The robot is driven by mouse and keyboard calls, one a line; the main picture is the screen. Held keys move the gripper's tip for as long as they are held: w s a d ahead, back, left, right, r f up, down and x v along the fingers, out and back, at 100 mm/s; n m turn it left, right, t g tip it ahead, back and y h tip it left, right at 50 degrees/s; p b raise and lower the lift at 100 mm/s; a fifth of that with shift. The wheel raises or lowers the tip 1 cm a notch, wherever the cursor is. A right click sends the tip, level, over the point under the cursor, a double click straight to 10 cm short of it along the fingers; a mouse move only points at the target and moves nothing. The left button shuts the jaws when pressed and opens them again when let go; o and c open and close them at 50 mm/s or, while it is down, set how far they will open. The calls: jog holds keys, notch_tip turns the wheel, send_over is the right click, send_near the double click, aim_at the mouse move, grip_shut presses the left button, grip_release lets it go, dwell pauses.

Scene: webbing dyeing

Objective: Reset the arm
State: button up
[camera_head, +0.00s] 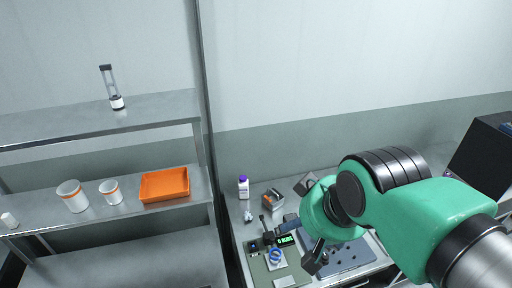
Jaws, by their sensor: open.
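My green arm (400,205) reaches in from the lower right over the workbench. My gripper (314,259) is a dark shape below the green wrist, open. It is partly hidden by the wrist, and I see nothing held in it. It appears above the bench, in front of a grey-blue plate with holes (350,258). I cannot tell its exact height over the bench.
A white bottle with purple cap (243,188), a small box (273,199) and a green-lit display (286,240) are on the bench. A blue ring (274,256) lies near the front. Left shelves hold an orange tray (165,185) and white jars (72,196). A black box (482,160) stands right.

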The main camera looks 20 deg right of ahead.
notch_tip(320, 180, down, 17)
jog(key=b, duration=1.6)
jog(key=shift+b, duration=0.35)
